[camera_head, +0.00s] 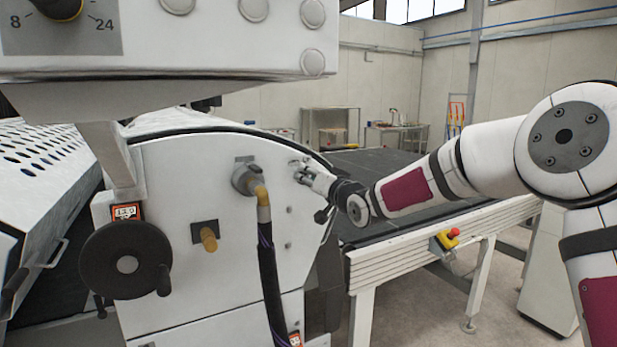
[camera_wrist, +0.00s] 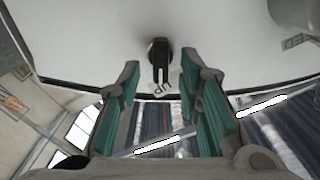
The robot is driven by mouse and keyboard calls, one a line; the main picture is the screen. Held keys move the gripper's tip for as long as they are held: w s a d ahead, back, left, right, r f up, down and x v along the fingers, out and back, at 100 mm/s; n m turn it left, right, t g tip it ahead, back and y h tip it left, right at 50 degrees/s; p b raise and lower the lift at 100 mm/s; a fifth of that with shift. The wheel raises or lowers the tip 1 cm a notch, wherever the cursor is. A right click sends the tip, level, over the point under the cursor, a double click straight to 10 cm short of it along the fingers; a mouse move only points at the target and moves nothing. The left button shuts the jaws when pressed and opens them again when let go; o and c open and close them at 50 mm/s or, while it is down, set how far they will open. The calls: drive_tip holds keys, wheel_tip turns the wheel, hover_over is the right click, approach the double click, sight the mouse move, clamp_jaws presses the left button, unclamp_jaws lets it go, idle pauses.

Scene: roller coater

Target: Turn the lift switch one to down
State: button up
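The lift switch (camera_wrist: 160,60) is a small black knob with a pale line on its lever, on the white machine panel. My gripper (camera_wrist: 161,76) is open, with one green-padded finger on each side of the switch lever and a gap to both. In the head view my gripper (camera_head: 304,172) is at the upper right of the panel and hides the switch. Whether the fingertips touch the panel cannot be told.
Left of my gripper, a grey fitting (camera_head: 243,180) with a black hose (camera_head: 268,270) sticks out of the panel. A black handwheel (camera_head: 127,260) is farther left. A conveyor (camera_head: 440,215) with a red-and-yellow emergency stop (camera_head: 447,239) runs under my arm.

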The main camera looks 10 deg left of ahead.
drive_tip(key=shift+w+a, duration=0.35)
drive_tip(key=shift+w, duration=0.1)
clamp_jaws()
